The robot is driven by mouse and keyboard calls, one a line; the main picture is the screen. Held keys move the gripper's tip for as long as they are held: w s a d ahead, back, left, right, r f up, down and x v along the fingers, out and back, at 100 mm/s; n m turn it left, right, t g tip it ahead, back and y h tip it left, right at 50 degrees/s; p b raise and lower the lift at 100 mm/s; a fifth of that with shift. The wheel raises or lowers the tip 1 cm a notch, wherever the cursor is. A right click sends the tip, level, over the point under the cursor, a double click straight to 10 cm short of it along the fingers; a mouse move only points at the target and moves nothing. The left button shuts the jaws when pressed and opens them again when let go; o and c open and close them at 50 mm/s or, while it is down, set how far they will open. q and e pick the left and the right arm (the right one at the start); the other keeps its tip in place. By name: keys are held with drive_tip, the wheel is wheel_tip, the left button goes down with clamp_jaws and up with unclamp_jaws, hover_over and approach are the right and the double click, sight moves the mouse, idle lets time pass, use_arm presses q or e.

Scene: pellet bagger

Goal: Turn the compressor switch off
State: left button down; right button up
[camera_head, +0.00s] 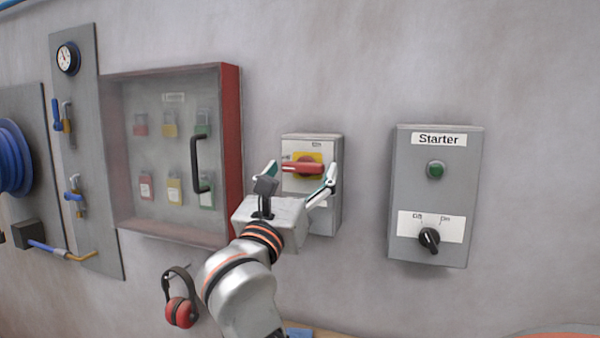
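A grey switch box (328,215) is on the wall in the middle of the view. On it a red rotary handle (303,168) sits on a yellow plate (308,157) and lies about level. Small print shows above and to the left of the plate, the upper mark seeming to read ON. My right gripper (301,172) is open in front of this box, one fingertip near each end of the red handle. I cannot tell whether the fingers touch it. The gripper hides the box's lower left. My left gripper is not in view.
A grey Starter box (436,195) with a green button (436,169) and black knob (429,239) is to the right. A red-framed padlock cabinet (230,150) with a black handle is close on the left. Ear defenders (180,311) hang below it.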

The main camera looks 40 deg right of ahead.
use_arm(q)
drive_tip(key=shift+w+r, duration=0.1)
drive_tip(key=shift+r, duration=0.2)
use_arm(e)
drive_tip(key=v, duration=0.7)
drive_tip(key=shift+a, duration=0.25)
drive_tip(key=shift+s, duration=0.1)
